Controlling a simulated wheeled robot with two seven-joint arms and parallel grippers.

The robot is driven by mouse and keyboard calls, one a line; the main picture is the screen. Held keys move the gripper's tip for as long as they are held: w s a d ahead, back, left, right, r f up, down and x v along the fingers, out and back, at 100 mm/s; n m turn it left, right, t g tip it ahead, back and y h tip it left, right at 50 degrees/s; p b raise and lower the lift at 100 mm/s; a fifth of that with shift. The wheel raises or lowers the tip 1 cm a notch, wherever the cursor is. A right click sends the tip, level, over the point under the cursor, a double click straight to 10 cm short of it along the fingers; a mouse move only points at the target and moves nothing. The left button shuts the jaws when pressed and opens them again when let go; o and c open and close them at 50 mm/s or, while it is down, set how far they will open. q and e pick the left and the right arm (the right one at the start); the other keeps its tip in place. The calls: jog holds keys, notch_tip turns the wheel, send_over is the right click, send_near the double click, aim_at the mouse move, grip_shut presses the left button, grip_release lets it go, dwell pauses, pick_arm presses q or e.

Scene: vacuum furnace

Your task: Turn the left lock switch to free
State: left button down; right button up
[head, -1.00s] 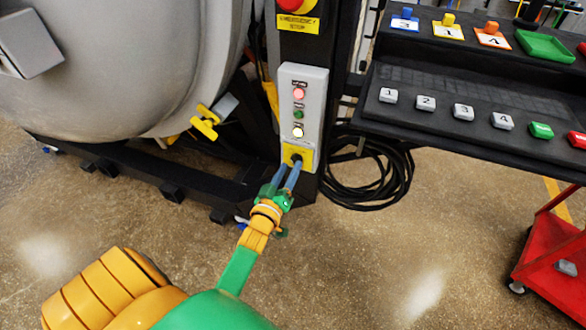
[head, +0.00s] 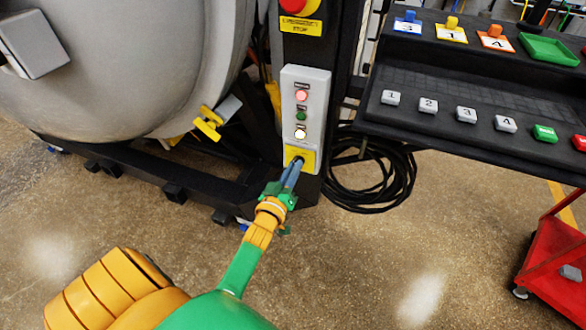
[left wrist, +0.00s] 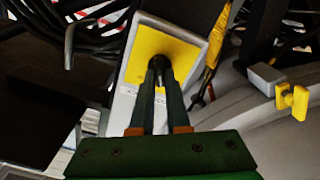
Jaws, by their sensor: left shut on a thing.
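The left lock switch sits on a yellow plate (head: 306,157) at the bottom of the grey control box (head: 304,92), on the black post. My left gripper (head: 295,168) reaches up to it from below, with its fingers shut on the dark switch knob. The left wrist view shows the knob (left wrist: 160,76) between the two fingertips, in front of the yellow plate (left wrist: 142,52). The fingers cover much of the knob, and I cannot read its setting. My right gripper is not in view.
Above are red, green and white lights and a red emergency stop (head: 294,6). A yellow handle (head: 208,124) sits by the grey furnace (head: 120,70) at left. Coiled black cables (head: 385,195) lie right of the post, beside a black console (head: 450,85) and red cart (head: 555,265).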

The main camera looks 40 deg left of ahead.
pick_arm(q)
jog(key=m, duration=1.1)
jog(key=shift+d+f, duration=0.1)
jog(key=shift+d, duration=0.05)
dwell(0.4)
jog(key=c, duration=0.9)
grip_release()
jog(key=v, duration=0.7)
jog(key=shift+p, duration=0.45)
